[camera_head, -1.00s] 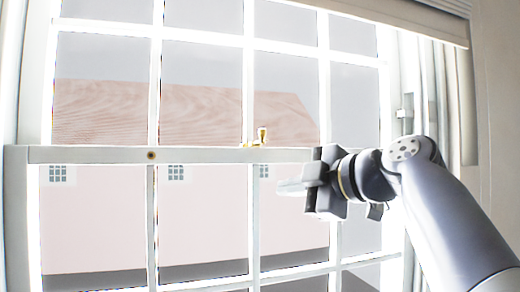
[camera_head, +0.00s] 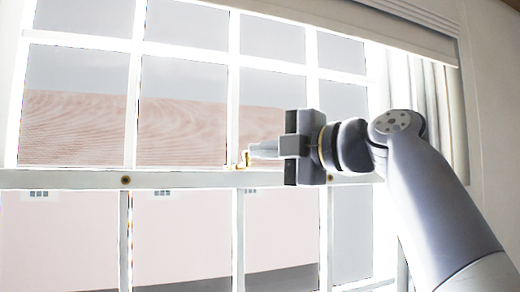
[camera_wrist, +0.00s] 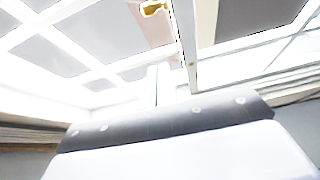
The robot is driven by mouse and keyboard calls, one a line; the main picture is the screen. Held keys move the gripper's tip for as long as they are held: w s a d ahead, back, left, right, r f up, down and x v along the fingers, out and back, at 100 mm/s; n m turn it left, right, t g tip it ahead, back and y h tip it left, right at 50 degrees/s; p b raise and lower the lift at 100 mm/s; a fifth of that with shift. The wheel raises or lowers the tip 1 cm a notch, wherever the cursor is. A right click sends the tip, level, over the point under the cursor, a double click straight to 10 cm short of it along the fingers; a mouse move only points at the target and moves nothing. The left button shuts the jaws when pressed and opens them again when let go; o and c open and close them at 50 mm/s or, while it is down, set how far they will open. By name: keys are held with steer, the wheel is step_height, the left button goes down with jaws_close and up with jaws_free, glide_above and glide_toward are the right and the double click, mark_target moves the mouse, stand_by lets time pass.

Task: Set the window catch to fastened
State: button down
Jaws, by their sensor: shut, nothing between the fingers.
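The brass window catch (camera_head: 243,160) sits on top of the white meeting rail (camera_head: 70,180), near the middle of the window. Its lever position is hard to read because my fingertips lie close to it in the picture. My gripper (camera_head: 256,150) is shut and empty, pointing left, with its tips just right of the catch and above the rail. I cannot tell whether they touch it. In the wrist view the catch (camera_wrist: 152,8) shows as a gold piece at the top edge, partly cut off.
The white window bars (camera_head: 133,90) cross the panes behind the catch. A dark round fitting (camera_head: 126,180) is on the rail at the left, and another (camera_head: 330,178) is at the right. A blind (camera_head: 390,30) hangs across the top, with a pale curtain (camera_head: 440,110) at the right.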

steer(key=p+x, duration=0.4)
steer(key=x, duration=0.5)
steer(key=shift+w+d+f+p, duration=0.1)
steer(key=shift+w+d+p, duration=0.25)
steer(key=shift+d, duration=0.55)
steer(key=shift+w+d+p, duration=0.25)
steer(key=shift+w+d, duration=0.15)
steer(key=shift+d, duration=0.55)
